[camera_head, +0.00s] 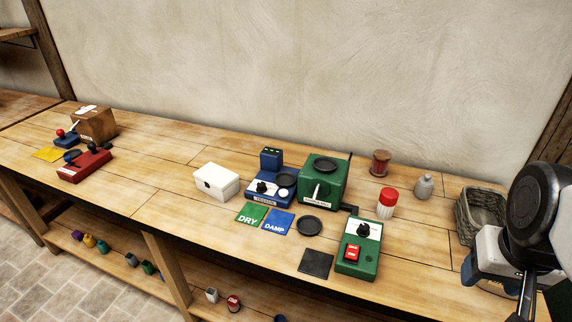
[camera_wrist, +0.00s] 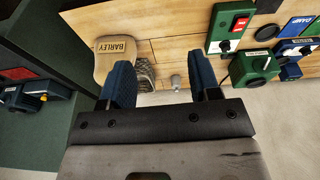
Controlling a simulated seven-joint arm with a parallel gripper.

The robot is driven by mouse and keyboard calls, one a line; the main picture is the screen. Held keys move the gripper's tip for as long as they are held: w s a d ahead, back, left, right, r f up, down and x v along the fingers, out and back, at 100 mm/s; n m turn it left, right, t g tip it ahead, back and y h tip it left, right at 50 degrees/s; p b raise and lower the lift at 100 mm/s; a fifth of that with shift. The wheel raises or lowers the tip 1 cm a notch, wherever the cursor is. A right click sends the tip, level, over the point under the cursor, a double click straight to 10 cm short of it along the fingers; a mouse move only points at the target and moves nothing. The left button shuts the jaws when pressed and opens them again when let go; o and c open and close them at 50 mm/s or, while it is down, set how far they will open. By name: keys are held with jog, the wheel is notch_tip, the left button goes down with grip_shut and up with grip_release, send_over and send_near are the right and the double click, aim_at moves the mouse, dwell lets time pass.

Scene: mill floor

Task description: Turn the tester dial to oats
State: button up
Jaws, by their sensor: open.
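The tester is a blue box (camera_head: 283,199) with a black dial (camera_head: 261,187), a round white spot and a front label, near the middle of the bench in the head view. I cannot read which grain its dial points at. In the wrist view the blue tester (camera_wrist: 291,47) shows at the right edge, partly cut off. My gripper (camera_wrist: 160,64) is open and empty, with two blue fingers apart. It is well away from the tester, toward the bench's right end. In the head view my arm is at the far right and its fingertips are not clear.
A green mill (camera_head: 334,181) stands right beside the tester. A green switch box (camera_head: 358,265) with a red switch, a red-capped shaker (camera_head: 386,205), a grey bottle (camera_head: 424,187) and a basket (camera_head: 467,219) stand to the right. Green DRY and blue DAMP cards lie in front. A barley sack (camera_wrist: 115,70) is near my gripper.

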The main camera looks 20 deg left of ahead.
jog(key=w+a+r+n+g, duration=0.1)
jog(key=w+a+n, duration=0.35)
jog(key=w, duration=0.25)
jog(key=w+a+r+n, duration=0.1)
jog(key=w+a+n, duration=0.2)
jog(key=w+a, duration=0.35)
jog(key=n+g, duration=0.2)
jog(key=n, duration=1.5)
send_over(261, 183)
notch_tip(261, 183, down, 17)
jog(key=shift+a+f, duration=0.15)
jog(key=shift+s+f, duration=0.1)
jog(key=shift+f, duration=3.8)
